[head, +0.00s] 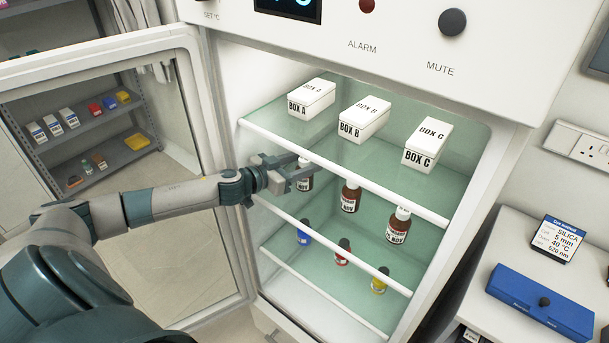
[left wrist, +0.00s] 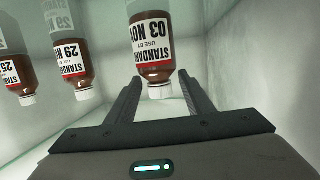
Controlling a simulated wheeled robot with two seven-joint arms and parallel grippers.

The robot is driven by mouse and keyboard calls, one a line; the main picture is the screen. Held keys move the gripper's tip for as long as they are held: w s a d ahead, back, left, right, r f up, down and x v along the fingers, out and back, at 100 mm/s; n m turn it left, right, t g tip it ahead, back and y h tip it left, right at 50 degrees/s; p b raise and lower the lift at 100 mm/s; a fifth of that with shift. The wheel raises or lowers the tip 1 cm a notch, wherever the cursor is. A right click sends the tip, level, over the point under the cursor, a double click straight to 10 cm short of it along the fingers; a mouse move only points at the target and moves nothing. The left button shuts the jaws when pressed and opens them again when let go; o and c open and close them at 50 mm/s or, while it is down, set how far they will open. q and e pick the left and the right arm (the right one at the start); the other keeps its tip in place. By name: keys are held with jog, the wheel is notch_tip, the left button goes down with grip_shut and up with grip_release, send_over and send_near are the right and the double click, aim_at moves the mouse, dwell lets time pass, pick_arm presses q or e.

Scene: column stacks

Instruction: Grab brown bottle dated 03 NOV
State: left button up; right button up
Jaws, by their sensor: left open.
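The brown bottle dated 03 NOV (left wrist: 152,45) has a white cap and a white and red label; it appears upside down in the left wrist view. In the head view it is the leftmost bottle (head: 305,184) on the middle glass shelf, partly hidden by my gripper. My left gripper (head: 304,170) is open, its fingers pointing at this bottle. In the left wrist view the fingers (left wrist: 160,88) lie to either side of the bottle's cap end, with visible gaps. Whether they touch it anywhere cannot be told.
A bottle dated 29 NOV (head: 350,197) and another brown bottle (head: 398,225) stand to the right on the same shelf. White boxes, such as BOX A (head: 311,98), stand on the shelf above. Small vials (head: 342,252) stand below. The open fridge door (head: 185,110) is at left.

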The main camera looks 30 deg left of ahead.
pick_arm(q)
grip_shut()
jog(key=shift+r+b, duration=0.8)
jog(key=shift+r, duration=0.95)
jog(key=shift+s+a+f+b, duration=0.15)
jog(key=shift+s+b, duration=0.1)
jog(key=shift+s, duration=0.15)
jog(key=shift+s+a+f+b, duration=0.1)
jog(key=shift+s+b, duration=0.1)
jog(key=shift+s, duration=0.2)
jog(key=f+b+v, duration=0.2)
jog(key=f+v, duration=0.1)
jog(key=v, duration=1.3)
jog(key=shift+s+r, duration=0.3)
